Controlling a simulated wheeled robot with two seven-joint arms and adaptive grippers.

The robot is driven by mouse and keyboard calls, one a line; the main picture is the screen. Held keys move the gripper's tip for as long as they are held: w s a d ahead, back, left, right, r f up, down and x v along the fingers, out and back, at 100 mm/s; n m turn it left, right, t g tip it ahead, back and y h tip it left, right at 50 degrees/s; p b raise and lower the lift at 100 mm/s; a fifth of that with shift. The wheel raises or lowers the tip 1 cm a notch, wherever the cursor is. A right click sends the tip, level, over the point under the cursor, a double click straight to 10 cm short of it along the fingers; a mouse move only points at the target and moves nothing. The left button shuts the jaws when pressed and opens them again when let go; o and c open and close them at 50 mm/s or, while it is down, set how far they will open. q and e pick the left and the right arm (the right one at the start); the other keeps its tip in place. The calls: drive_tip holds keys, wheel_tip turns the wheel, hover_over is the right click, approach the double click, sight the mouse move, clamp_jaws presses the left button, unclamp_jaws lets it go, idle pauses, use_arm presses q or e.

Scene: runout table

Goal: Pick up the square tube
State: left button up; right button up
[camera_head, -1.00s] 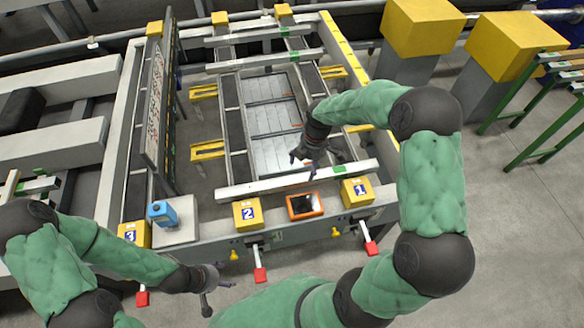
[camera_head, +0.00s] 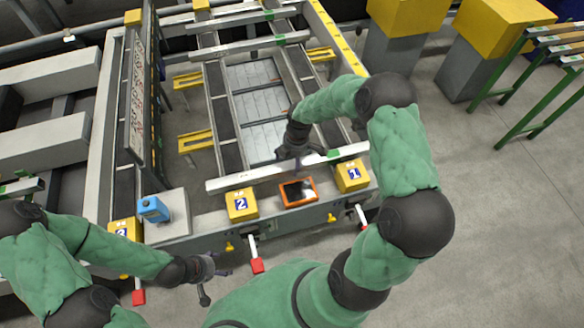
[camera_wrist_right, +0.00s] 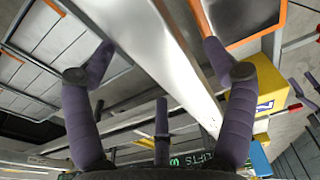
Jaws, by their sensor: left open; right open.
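A pale metal square tube (camera_head: 250,178) lies crosswise at the front of the runout table (camera_head: 190,240), behind the numbered yellow blocks. It runs diagonally through the right wrist view (camera_wrist_right: 172,70), passing between the fingers. My right gripper (camera_head: 299,162) is open over the right half of this tube, its fingers pointing down. Its two spread fingers show in the wrist view (camera_wrist_right: 160,46) with nothing gripped; I cannot tell how far above the tube they are. My left gripper (camera_head: 214,266) is open and empty at the lower left, in front of the table edge.
An orange-framed dark screen (camera_head: 299,191) sits between yellow block 2 (camera_head: 241,205) and yellow block 1 (camera_head: 351,176). A blue device (camera_head: 153,209) stands at the left. More pale tubes (camera_head: 250,48) lie across the back rails. Red-tipped levers (camera_head: 257,265) hang at the front.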

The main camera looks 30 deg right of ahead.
drive_tip(key=shift+f, duration=0.8)
drive_tip(key=shift+r, duration=0.1)
clamp_jaws()
drive_tip(key=shift+r, duration=0.1)
